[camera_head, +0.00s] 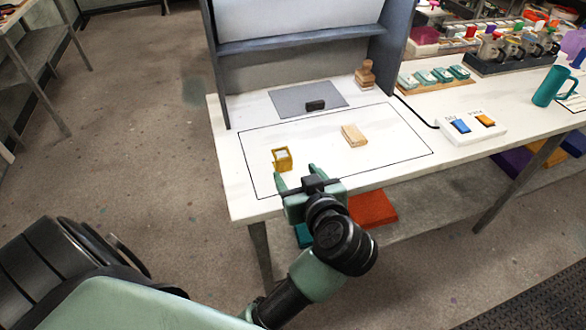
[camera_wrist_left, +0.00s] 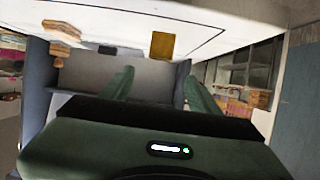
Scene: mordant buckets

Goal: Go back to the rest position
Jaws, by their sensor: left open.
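My left gripper (camera_head: 297,176) is open and empty at the front edge of the white table (camera_head: 240,202), just in front of a small yellow open-sided block (camera_head: 282,158). Its green fingers also show in the left wrist view (camera_wrist_left: 160,90), spread apart with nothing between them. The yellow block shows beyond them in that view (camera_wrist_left: 162,46). A pale wooden block (camera_head: 354,135) lies inside the black outlined area to the right. My right gripper is not in view.
A dark block (camera_head: 316,105) lies on a grey mat (camera_head: 285,98) under a grey shelf (camera_head: 300,44). A stacked wooden piece (camera_head: 365,76) stands behind. A white switch box (camera_head: 470,127) and a teal mug (camera_head: 550,86) stand at right. Open floor (camera_head: 130,110) lies to the left.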

